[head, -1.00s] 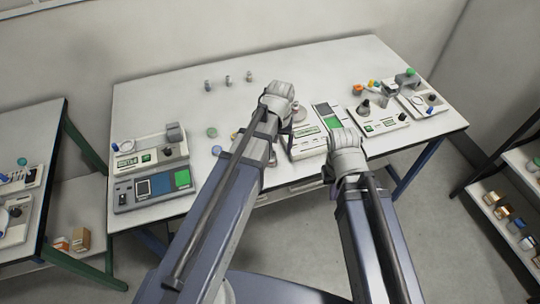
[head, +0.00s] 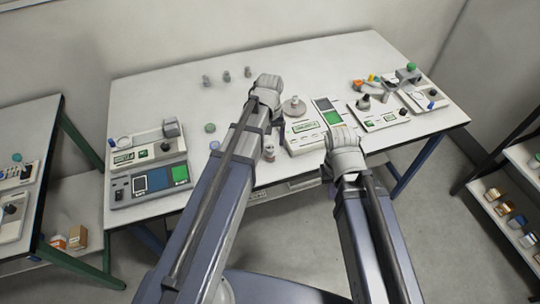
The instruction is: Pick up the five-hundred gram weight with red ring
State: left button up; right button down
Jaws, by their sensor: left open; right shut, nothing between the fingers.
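Three small grey weights stand in a row at the back of the table: one on the left (head: 206,80), one in the middle (head: 227,76) and one on the right (head: 248,72). A small object (head: 269,157), perhaps another weight, stands just right of my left forearm. No red ring can be made out clearly on any of them. My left gripper (head: 266,93) is open, over the table just in front of the right weight; its fingers are mostly hidden behind the wrist. My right gripper (head: 340,160) is shut and empty near the front edge; its fingers are largely hidden too.
A scale (head: 305,127) with a round pan stands between the grippers. More instruments stand at the left (head: 150,185) and right (head: 385,118) of the table (head: 160,95). The back left is clear.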

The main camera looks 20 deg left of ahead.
aim_at(270, 147)
pick_arm(q)
notch_tip(270, 147, down, 5)
jog(key=b, duration=0.4)
jog(key=shift+r, duration=0.1)
jog(key=shift+r, duration=0.1)
grip_shut()
dwell(0.3)
dwell(0.4)
